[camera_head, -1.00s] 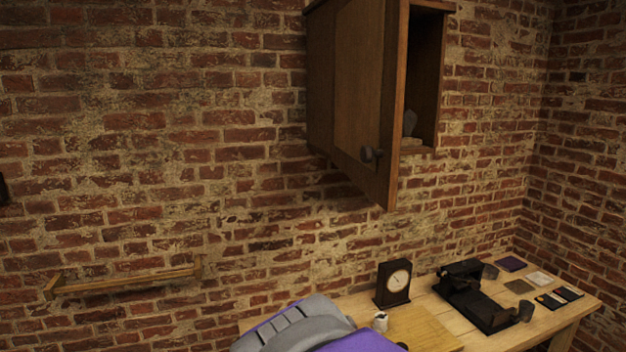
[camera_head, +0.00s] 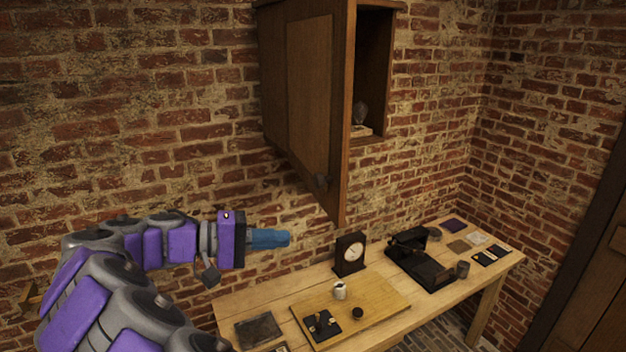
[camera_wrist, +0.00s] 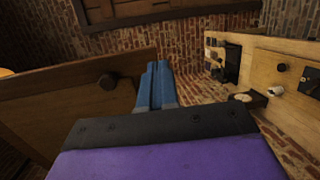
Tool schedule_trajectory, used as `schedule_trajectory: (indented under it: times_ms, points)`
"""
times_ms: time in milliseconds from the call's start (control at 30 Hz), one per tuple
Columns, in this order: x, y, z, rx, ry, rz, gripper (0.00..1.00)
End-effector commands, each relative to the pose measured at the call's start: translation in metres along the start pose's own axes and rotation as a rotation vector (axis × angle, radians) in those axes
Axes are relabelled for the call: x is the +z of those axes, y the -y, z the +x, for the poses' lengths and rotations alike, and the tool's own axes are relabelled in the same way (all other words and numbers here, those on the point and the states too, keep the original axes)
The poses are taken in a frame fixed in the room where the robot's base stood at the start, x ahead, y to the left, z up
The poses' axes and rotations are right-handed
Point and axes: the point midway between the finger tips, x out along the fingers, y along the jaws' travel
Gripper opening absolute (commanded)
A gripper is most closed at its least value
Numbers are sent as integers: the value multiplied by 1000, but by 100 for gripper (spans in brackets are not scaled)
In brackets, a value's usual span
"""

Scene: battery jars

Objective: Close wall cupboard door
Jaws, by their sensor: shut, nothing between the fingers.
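The wooden wall cupboard (camera_head: 375,75) hangs on the brick wall, and its door (camera_head: 318,110) stands open, swung out toward me. The fingers also show in the wrist view (camera_wrist: 156,85), beside the door's edge. I cannot tell whether they touch it.
A wooden table (camera_head: 270,287) stands below along the wall. On it are a black clock (camera_head: 350,254), a white mug (camera_head: 340,290), a black device (camera_head: 415,255) and small flat items. The space between the cupboard and tabletop is clear.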

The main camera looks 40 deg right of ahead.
Motion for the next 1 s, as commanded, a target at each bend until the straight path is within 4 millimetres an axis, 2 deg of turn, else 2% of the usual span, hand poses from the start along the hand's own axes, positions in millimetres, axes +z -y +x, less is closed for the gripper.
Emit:
schedule_trajectory:
  times_ms: [33, 100, 300, 500, 1000]
  points:
    - [-12, -13, -15, 43, -17, 10, 0]
    - [-21, -21, -28, 91, -32, 31, 0]
    - [-34, -27, -50, 155, -64, 61, 0]
    - [-36, -25, -50, 158, -66, 72, 0]
    - [-37, -27, -33, 153, -65, 74, 0]
